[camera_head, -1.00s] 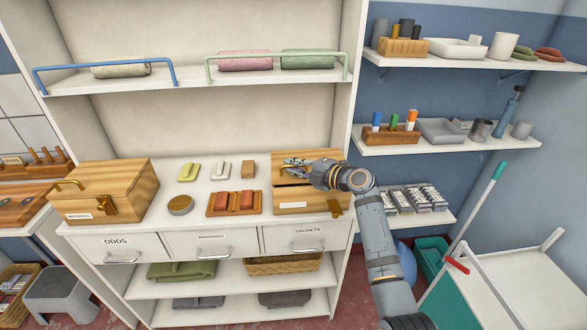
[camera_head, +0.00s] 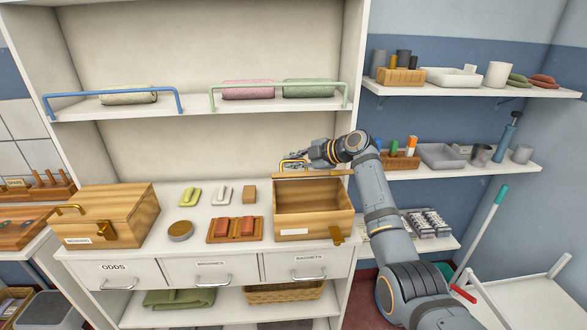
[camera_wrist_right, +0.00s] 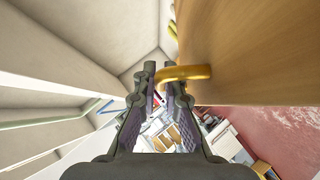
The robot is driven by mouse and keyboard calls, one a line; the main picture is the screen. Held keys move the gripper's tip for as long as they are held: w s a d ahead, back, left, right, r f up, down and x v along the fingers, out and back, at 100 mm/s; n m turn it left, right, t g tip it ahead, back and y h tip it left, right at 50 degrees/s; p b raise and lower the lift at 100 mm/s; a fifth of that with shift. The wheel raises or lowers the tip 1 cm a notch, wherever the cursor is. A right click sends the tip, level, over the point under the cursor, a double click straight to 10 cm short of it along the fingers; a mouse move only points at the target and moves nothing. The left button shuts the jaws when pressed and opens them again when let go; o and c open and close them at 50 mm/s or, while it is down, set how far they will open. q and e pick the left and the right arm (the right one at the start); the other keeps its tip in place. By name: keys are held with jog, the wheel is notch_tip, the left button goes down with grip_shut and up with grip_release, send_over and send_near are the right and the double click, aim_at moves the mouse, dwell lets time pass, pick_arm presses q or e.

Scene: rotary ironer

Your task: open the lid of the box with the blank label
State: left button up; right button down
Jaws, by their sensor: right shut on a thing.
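The wooden box with the blank white label (camera_head: 293,232) stands at the right end of the counter, its inside (camera_head: 312,197) showing empty. Its lid (camera_head: 312,174) is raised at the back and seen nearly edge-on; in the wrist view the lid is a large wooden panel (camera_wrist_right: 250,50) at right. My right gripper (camera_head: 305,158) is shut on the lid's gold handle (camera_head: 290,164), and the handle also shows between the fingertips in the wrist view (camera_wrist_right: 185,73). A second wooden box (camera_head: 105,215), its label printed, stands closed at left. My left gripper is out of view.
A brown tray with red blocks (camera_head: 235,228), a round tin (camera_head: 180,230) and small yellow, grey and wooden pieces lie between the boxes. The upper shelf (camera_head: 200,107) with metal rails is above. Side shelves (camera_head: 470,90) with several items are at right.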

jog(key=shift+w, duration=0.1)
jog(key=c, duration=1.7)
grip_release()
jog(key=v, duration=1.2)
